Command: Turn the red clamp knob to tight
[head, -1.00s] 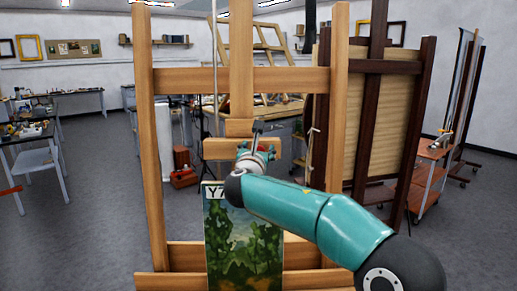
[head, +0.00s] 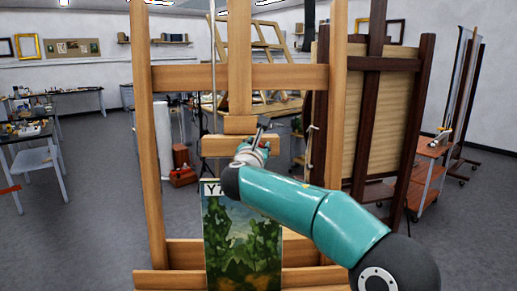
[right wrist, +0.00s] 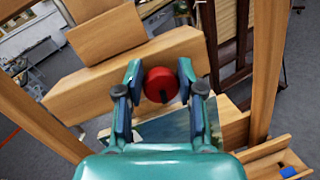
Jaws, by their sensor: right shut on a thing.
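The red clamp knob (right wrist: 161,84) is round, with a dark mark low on its face. It sits in front of the wooden clamp bar of the easel (right wrist: 120,72). My right gripper (right wrist: 157,82) is shut on the knob, one finger on each side of it. In the head view, my right gripper (head: 258,148) is at the right part of the clamp bar (head: 222,146), and it mostly hides the knob. A landscape painting (head: 240,245) with a Y on its label stands on the easel below. My left gripper is not in view.
The easel's upright posts (head: 140,120) flank my right arm. A dark easel (head: 415,130) stands close on the right, with an orange cart (head: 428,165) beyond. Tables (head: 35,135) stand at the left, with open floor between.

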